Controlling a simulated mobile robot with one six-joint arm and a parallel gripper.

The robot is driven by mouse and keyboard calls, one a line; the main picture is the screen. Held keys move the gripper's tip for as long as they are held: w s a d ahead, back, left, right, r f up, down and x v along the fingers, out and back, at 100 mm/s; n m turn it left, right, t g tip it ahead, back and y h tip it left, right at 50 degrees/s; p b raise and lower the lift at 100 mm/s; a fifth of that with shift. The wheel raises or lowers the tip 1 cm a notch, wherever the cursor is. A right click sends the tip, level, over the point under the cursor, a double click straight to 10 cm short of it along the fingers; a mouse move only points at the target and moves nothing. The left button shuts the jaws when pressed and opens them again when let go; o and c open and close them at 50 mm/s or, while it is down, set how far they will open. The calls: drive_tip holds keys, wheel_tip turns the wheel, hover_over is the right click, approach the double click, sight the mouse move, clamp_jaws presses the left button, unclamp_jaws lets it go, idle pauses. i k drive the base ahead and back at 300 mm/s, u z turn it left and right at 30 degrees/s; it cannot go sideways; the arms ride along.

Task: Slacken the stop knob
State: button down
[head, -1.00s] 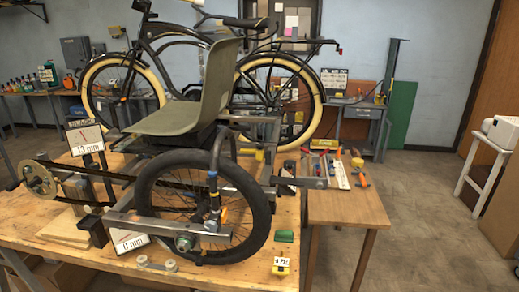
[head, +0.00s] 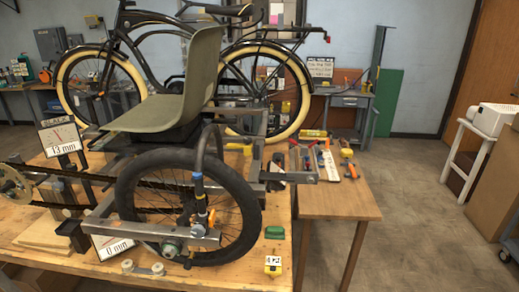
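The trike frame stands on the wooden workbench, with a green-grey seat (head: 180,85) and a black-tyred wheel (head: 238,235) at its near side. My gripper does not show in the head view.
Gauge signs read 13 mm (head: 60,137) and 0 mm (head: 113,246). A side table (head: 335,203) holds several tools. A bicycle (head: 235,50) stands behind. Floor at right (head: 425,240) is open.

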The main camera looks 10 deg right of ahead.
sight(248, 141)
drive_tip(key=z, duration=0.05)
drive_tip(key=k, duration=0.9)
drive_tip(key=u, duration=0.15)
drive_tip(key=i, duration=1.4)
drive_tip(key=z, duration=0.05)
